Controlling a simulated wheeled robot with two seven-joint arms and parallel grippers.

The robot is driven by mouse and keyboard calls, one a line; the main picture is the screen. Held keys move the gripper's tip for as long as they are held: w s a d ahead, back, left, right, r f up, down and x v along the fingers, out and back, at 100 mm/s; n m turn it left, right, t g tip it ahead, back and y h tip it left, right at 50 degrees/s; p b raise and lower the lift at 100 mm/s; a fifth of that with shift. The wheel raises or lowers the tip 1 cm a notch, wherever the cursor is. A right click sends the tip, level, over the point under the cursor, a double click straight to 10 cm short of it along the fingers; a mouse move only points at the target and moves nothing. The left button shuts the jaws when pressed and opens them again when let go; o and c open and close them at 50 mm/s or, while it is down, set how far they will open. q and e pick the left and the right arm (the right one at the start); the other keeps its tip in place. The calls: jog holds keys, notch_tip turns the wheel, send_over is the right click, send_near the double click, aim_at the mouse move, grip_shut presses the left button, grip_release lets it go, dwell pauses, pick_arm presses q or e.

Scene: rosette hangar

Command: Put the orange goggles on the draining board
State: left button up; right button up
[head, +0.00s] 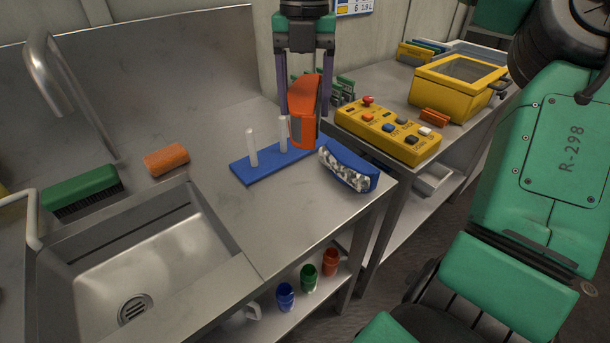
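The orange goggles (302,128) stand on end at the right end of a blue rack (262,170) with white upright pegs. I cannot tell whether a peg runs through them. My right gripper (305,108) comes down from the top of the head view, its fingers apart on either side of the goggles' upper part. It looks open, with no clear grip on them. The draining board appears to be the flat steel surface (285,220) to the right of the sink; the rack stands on it. My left gripper is out of view.
Blue goggles (345,168) lie near the board's right edge. An orange sponge (166,159) and a green brush (82,190) lie behind the sink (150,262). A yellow button box (388,130) and a yellow case (455,85) stand on the right bench. The board's front part is clear.

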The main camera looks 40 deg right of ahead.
jog(key=f, duration=1.8)
jog(key=shift+s+d+f+b, duration=0.15)
jog(key=shift+s+f+b, duration=0.1)
jog(key=shift+b, duration=0.1)
jog(key=o, duration=1.4)
jog(key=shift+r, duration=0.1)
notch_tip(320, 180, up, 12)
